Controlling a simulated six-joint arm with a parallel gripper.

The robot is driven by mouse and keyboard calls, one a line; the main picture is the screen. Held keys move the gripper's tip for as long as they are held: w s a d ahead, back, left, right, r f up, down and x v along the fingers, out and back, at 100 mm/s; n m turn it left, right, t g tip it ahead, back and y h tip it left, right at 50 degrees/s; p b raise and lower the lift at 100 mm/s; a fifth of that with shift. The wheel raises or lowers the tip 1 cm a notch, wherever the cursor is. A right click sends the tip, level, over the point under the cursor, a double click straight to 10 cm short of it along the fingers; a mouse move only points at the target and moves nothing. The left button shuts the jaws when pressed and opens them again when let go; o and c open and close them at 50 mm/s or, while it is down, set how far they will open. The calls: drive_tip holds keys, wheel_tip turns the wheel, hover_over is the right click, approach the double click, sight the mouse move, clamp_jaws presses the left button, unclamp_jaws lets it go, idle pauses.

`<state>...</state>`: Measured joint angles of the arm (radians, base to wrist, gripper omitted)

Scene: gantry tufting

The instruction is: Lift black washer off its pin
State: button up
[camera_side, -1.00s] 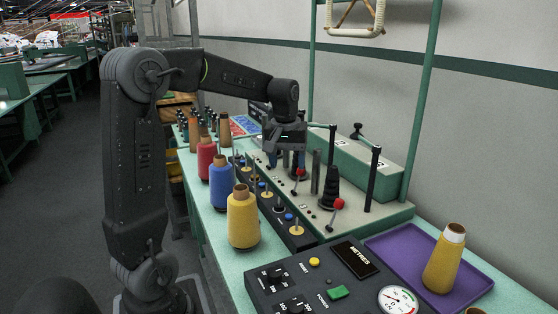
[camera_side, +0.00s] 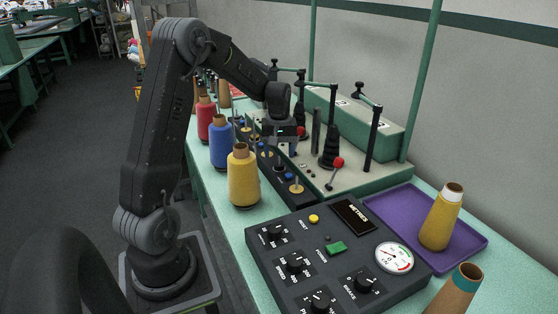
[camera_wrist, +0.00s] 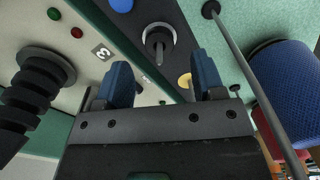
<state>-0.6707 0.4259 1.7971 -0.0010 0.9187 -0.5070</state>
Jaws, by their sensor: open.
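A dark washer (camera_wrist: 160,39) with a pale grey rim sits around an upright metal pin on the black strip in the wrist view. In the side view, a small black disc (camera_side: 279,168) lies on the strip (camera_side: 312,200), close to a blue and a yellow one; it looks like the same washer. My gripper (camera_wrist: 163,80) shows two blue fingers standing apart with nothing between them. The washer and pin lie beyond the fingertips, between their lines. In the side view my gripper (camera_side: 279,146) hangs over the strip, its fingertips partly lost against the background.
Red, blue and yellow thread cones (camera_side: 243,178) stand left of the strip. A black tensioner stack (camera_side: 329,150) and red-knobbed levers (camera_side: 338,162) stand to the right. In the wrist view, a yellow disc (camera_wrist: 184,80) and a thin rod (camera_wrist: 250,75) are near the right finger.

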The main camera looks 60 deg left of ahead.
sight(279, 160)
drive_tip(key=shift+f, duration=1.75)
drive_tip(key=shift+c, duration=0.3)
drive_tip(key=c, duration=1)
drive_tip(key=shift+o, duration=0.2)
wheel_tip(279, 160, up, 8)
drive_tip(key=shift+f, duration=0.25)
